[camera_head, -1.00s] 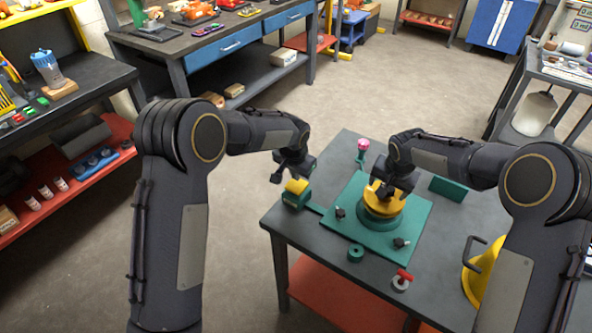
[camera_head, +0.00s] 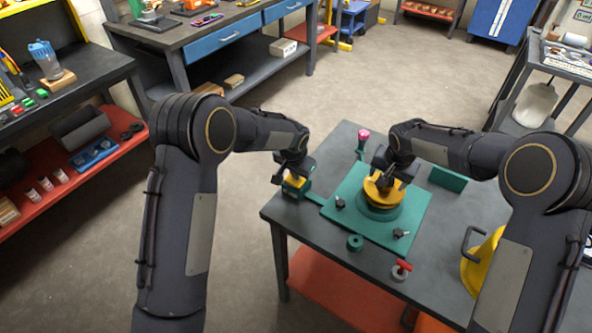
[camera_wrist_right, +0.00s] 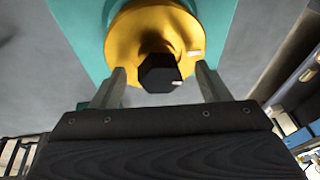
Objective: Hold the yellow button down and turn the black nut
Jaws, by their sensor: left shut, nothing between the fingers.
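The yellow button (camera_head: 295,181) sits on a small green box (camera_head: 297,190) at the table's left edge. My left gripper (camera_head: 284,177) is shut and empty, right at the button; the view does not show clearly whether it presses on it. The black nut (camera_wrist_right: 158,72) is in the middle of a yellow disc (camera_wrist_right: 128,38) on a round green base (camera_head: 377,208). My right gripper (camera_wrist_right: 162,82) is open, with one finger on each side of the nut and a gap to each. In the head view the right gripper (camera_head: 382,181) hides the nut.
A green plate (camera_head: 345,222) carries the base and small black knobs (camera_head: 340,203). A pink-topped post (camera_head: 363,136), a green ring (camera_head: 355,242), a red-handled part (camera_head: 401,270) and a yellow piece with a grey handle (camera_head: 482,262) stand around on the grey table (camera_head: 300,228).

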